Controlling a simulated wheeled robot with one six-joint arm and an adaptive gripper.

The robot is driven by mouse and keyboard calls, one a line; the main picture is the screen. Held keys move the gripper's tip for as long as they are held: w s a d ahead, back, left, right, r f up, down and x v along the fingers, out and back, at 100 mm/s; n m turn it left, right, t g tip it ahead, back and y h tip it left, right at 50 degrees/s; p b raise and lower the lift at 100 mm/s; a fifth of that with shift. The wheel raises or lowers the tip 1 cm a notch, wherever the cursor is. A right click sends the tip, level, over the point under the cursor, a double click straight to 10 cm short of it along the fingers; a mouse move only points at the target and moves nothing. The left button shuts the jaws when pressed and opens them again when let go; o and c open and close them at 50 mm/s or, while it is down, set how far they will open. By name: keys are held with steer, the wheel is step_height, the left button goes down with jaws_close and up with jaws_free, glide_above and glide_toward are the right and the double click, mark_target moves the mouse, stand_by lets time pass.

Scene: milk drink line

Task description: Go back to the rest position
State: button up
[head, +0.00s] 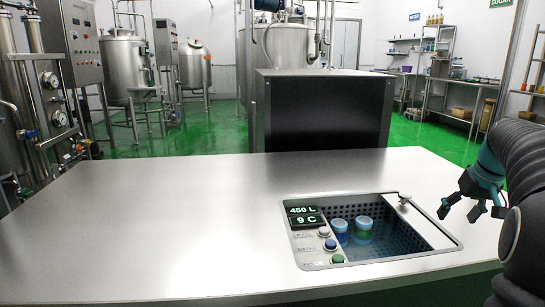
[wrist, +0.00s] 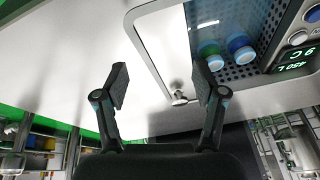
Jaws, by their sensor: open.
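My gripper (head: 463,212) is open and empty at the right of the head view, above the right part of the steel counter (head: 160,210). In the wrist view its two fingers (wrist: 162,88) are spread wide apart with nothing between them. A cooler basin (head: 452,240) is set into the counter, left of my gripper. Two capped bottles stand inside it: a left one (head: 339,225) and a right one (head: 364,223).
The basin has a panel with a display (head: 305,216) and several buttons, and a small knob (head: 405,198) at its far right corner. A black cabinet (head: 325,110) stands behind the counter. The counter's left side is clear. Tanks (head: 125,65) and shelves stand farther back.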

steer(key=shift+m+h, duration=0.3)
steer(key=shift+m, duration=0.6)
steer(key=s+a+f, duration=0.1)
steer(key=a, duration=0.1)
steer(key=s+a+f, duration=0.1)
steer(key=s+a, duration=0.2)
steer(key=a, duration=0.1)
steer(key=shift+s+f, duration=0.25)
steer(key=shift+f, duration=0.15)
steer(key=s+a+f+n+t, duration=0.1)
steer(key=s+a+f, duration=0.1)
steer(key=s+a, duration=0.8)
steer(key=s+a+f+n, duration=0.2)
steer(key=s+a+f, duration=0.1)
steer(key=s+a, duration=0.8)
steer(key=a, duration=0.2)
steer(key=shift+s+a+t, duration=0.15)
steer(key=shift+a+t, duration=0.15)
steer(key=shift+t, duration=0.1)
